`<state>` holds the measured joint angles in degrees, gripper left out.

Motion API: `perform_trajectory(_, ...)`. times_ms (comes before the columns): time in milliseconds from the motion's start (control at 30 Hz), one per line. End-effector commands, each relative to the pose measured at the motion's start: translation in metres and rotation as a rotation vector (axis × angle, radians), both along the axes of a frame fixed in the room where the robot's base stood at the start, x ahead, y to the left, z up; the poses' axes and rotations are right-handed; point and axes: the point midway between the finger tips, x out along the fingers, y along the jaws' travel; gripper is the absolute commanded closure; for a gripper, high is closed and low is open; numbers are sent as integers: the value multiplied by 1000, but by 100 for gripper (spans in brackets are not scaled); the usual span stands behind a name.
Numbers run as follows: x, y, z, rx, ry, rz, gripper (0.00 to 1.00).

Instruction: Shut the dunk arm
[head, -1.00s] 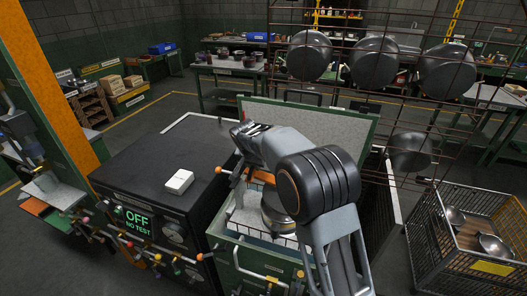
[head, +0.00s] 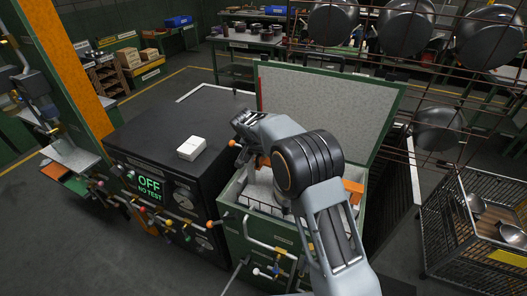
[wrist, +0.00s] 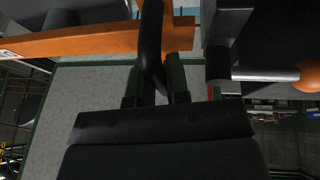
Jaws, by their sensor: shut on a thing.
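An orange bar, which I take for the dunk arm, crosses the upper left of the wrist view (wrist: 90,43). Orange parts also show beside my arm in the head view (head: 352,188), over the green tank (head: 290,243). A black rod-like handle (wrist: 151,45) stands against the bar. My gripper (wrist: 156,88) has its two fingers on either side of this handle and is shut on it. In the head view my arm hides the gripper and most of the bar. The tank's lid (head: 320,105) stands open behind it.
A black cabinet (head: 160,125) with a white box (head: 191,148) and a sign reading OFF, NO TEST is left of the tank. A rack with hanging pans (head: 403,36) is behind right. A wire crate (head: 455,225) with pans stands right. Levers line the tank's front.

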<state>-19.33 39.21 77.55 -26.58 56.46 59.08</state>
Motion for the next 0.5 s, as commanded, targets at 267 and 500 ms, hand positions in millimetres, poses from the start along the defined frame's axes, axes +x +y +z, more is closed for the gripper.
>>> perform_trajectory(267,2,6,1,13,-11,8,69)
perform_trajectory(500,2,1,1,9,-8,0,60)
